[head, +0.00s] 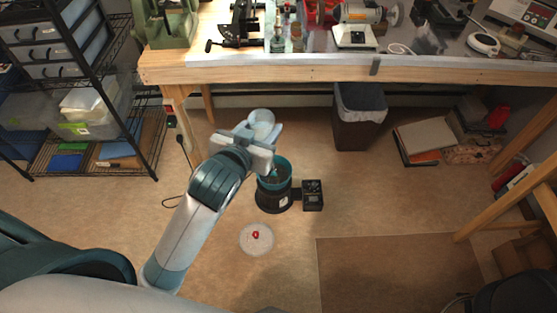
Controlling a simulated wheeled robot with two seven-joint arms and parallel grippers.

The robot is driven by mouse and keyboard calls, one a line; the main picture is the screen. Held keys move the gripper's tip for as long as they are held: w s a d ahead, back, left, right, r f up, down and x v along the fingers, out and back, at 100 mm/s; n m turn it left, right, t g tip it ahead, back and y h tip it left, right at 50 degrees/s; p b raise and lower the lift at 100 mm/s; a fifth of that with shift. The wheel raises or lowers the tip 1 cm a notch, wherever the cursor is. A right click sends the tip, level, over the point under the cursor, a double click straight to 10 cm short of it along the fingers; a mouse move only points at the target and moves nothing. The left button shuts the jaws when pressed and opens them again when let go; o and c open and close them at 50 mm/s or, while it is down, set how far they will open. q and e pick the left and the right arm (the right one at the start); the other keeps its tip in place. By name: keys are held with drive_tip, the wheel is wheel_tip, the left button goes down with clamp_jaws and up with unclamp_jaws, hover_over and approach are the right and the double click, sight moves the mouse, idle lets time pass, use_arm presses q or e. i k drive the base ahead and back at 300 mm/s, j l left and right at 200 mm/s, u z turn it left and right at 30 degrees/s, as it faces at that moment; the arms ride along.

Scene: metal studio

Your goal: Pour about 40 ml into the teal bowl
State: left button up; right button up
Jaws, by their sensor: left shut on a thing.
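The teal bowl (284,164) sits on a round black base (272,201), beside a small black box (312,195). My left arm comes in from the lower left and its hand covers part of the bowl's left side. My left gripper (261,132) is shut on a pale, round vessel (262,117), just beyond the bowl in the picture. The vessel's contents and exact tilt cannot be made out. The bowl's inside is partly hidden and any liquid level in it cannot be read. My right gripper is not in view.
A clear round dish (256,245) with a small red thing (256,234) is in front of the base. A wooden workbench (300,73) with tools runs along the back. A wire shelf (125,150) is at left.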

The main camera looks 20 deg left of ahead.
sight(282, 169)
drive_tip(key=i+j+z, duration=0.1)
drive_tip(key=i+j, duration=0.15)
drive_tip(key=i, duration=0.25)
drive_tip(key=i+j+z, duration=0.1)
drive_tip(key=i+j, duration=0.25)
drive_tip(key=i, duration=0.1)
